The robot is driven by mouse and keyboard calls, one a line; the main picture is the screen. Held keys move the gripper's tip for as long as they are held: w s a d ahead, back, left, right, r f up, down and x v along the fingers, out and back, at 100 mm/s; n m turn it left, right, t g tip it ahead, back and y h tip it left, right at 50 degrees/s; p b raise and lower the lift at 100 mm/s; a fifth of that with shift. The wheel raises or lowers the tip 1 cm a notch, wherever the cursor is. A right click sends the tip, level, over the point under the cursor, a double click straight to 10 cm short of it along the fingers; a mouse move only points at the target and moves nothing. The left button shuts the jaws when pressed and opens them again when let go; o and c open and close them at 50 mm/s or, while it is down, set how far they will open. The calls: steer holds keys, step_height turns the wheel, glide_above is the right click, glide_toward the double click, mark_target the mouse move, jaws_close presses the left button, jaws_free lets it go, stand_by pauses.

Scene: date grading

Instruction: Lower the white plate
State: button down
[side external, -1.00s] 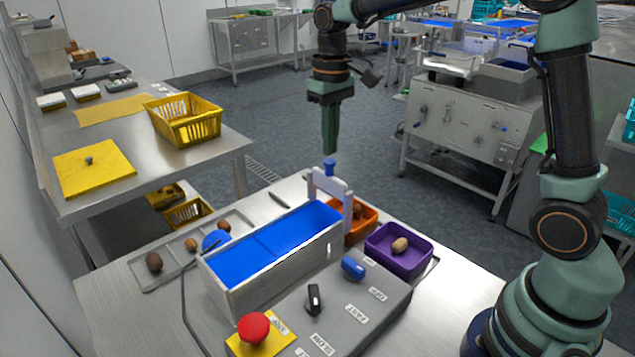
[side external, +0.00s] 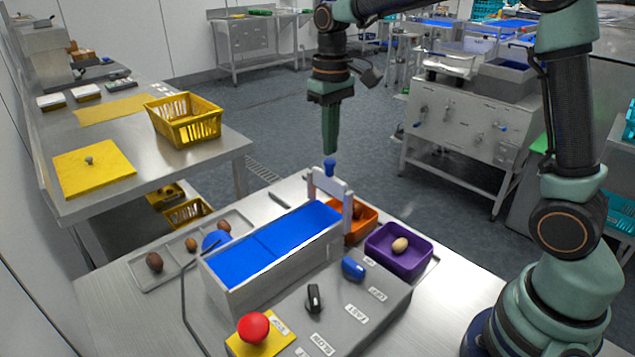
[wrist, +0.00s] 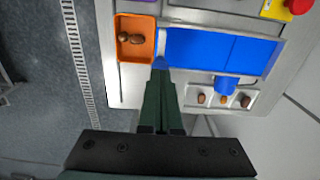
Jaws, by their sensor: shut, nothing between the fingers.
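The white plate (side external: 331,183) stands upright in a pale frame across the far end of the blue belt (side external: 270,246). A blue knob (side external: 330,166) sits on top of it. My gripper (side external: 330,150) is shut and empty, pointing down just above the knob. A small gap seems to lie between them, but contact is hard to judge. In the wrist view my shut fingers (wrist: 160,76) reach toward the belt's end (wrist: 192,48) and cover most of the knob and plate there.
An orange bin (side external: 362,224) with dates and a purple bin (side external: 419,262) with one date stand right of the belt. A grey tray (side external: 162,283) with several dates lies left. The control box (side external: 335,325) with a red button (side external: 253,327) is in front.

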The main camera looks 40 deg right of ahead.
mark_target(330, 161)
stand_by(0.4)
steer(key=shift+f, duration=2.85)
steer(key=shift+r, duration=3.55)
steer(key=shift+s+r, duration=0.1)
steer(key=s+r+t, duration=0.1)
steer(key=s+t, duration=0.4)
steer(key=s, duration=0.9)
steer(key=shift+s+d+t, duration=0.15)
steer(key=shift+d+t, duration=0.15)
